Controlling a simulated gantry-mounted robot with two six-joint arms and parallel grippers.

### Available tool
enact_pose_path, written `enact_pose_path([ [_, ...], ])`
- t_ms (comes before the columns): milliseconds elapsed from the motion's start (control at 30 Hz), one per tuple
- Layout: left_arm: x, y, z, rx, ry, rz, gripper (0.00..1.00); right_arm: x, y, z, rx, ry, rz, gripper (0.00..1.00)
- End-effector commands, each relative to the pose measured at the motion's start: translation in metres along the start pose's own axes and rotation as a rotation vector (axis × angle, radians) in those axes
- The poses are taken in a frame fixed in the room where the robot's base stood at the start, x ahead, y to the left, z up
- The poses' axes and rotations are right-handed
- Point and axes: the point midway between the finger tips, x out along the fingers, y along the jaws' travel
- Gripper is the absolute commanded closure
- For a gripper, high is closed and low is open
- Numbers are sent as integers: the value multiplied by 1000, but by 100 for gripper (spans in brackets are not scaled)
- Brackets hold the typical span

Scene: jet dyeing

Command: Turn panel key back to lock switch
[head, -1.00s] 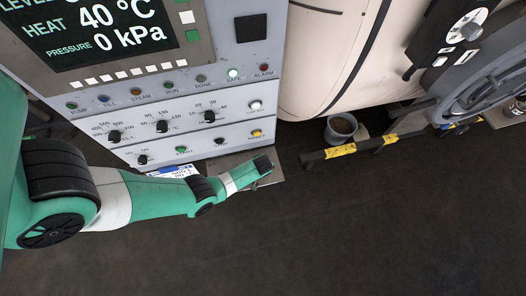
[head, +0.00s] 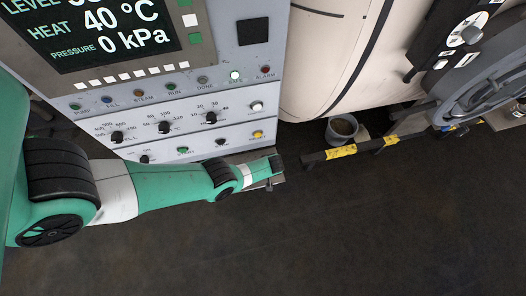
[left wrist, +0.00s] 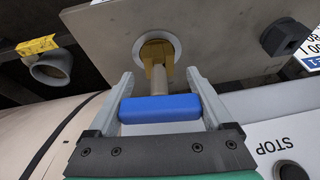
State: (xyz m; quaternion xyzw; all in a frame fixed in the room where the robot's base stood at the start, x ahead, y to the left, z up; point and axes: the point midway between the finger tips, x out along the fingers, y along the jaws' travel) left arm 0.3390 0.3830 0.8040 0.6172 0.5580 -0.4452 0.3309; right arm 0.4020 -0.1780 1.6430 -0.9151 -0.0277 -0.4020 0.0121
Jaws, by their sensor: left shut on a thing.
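The panel key has a blue handle (left wrist: 160,108) and a brass-coloured shaft (left wrist: 159,80), in the left wrist view. My left gripper (left wrist: 160,76) is shut across the blue handle, one finger on each side. The shaft runs to a round lock switch (left wrist: 157,46) with a pale ring, set in a grey plate. The shaft's end appears to be inside the lock, but its depth is hidden. In the head view my left gripper (head: 276,166) is at the panel's lower right corner, where the key is too small to make out. My right gripper is out of view.
The control panel (head: 190,120) has knobs, lamps and a screen. A black STOP button (left wrist: 293,171) and a dark block (left wrist: 285,37) sit near the lock. Right of the panel are a cream vessel (head: 325,60), a grey cup (head: 342,129) and a yellow-black rail (head: 340,152). The floor in front is clear.

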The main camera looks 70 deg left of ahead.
Motion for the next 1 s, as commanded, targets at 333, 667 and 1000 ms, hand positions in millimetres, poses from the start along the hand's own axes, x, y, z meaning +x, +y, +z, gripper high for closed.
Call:
enact_pose_path([
  [333,1,-3,4,-71,-14,-37,8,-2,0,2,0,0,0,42],
  [667,-1,-1,1,-70,-9,-32,0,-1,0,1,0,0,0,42],
  [1000,-39,-6,-11,-77,-10,-35,0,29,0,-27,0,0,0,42],
])
